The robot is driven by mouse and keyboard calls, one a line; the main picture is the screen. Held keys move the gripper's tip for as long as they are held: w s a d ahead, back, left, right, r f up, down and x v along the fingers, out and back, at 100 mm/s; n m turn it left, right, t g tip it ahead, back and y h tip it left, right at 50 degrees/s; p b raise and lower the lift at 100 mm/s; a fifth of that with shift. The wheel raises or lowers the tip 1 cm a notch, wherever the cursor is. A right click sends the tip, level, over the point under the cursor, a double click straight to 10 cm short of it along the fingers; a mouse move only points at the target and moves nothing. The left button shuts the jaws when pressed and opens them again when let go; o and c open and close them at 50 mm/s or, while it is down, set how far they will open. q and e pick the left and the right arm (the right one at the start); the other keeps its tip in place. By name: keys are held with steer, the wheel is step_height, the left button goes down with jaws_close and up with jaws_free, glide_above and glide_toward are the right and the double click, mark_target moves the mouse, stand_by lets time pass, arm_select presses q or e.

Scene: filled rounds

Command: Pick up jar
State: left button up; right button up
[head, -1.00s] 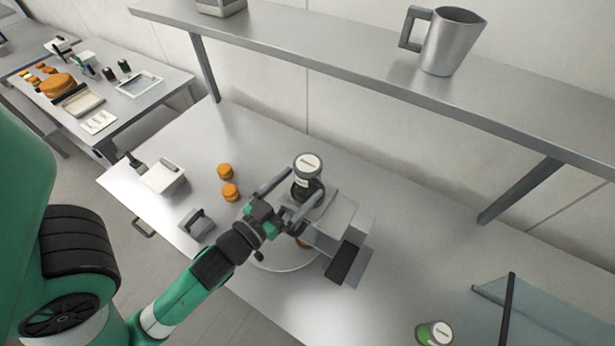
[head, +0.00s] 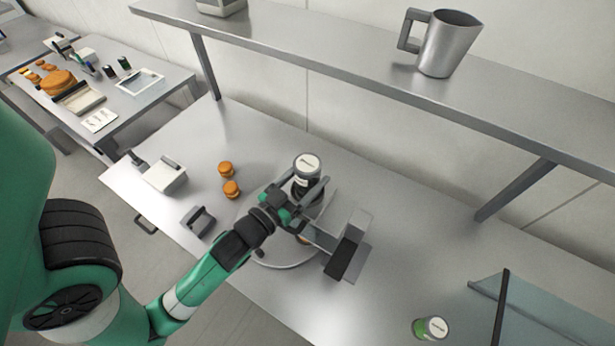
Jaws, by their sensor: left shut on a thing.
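A dark jar with a white lid (head: 307,163) stands upright on the table, near the far side of a round tray (head: 287,264). My left gripper (head: 303,189) reaches it from the front, with one finger on each side, and is shut on it. The fingers and wrist hide part of the jar's lower body. A second jar, with a white lid and green contents (head: 431,328), stands at the bottom right. My right gripper is not in view.
A grey slicer-like device (head: 345,245) stands right of my gripper. A shelf with a metal pitcher (head: 447,45) runs above. A glass panel (head: 545,310) stands at right.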

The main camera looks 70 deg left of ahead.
mark_target(308, 162)
arm_select(q)
step_height(308, 162, up, 10)
steer(key=p, duration=0.4)
steer(key=shift+f, duration=0.25)
steer(key=shift+r+p, duration=0.35)
steer(key=shift+p, duration=0.15)
steer(key=shift+f, duration=0.1)
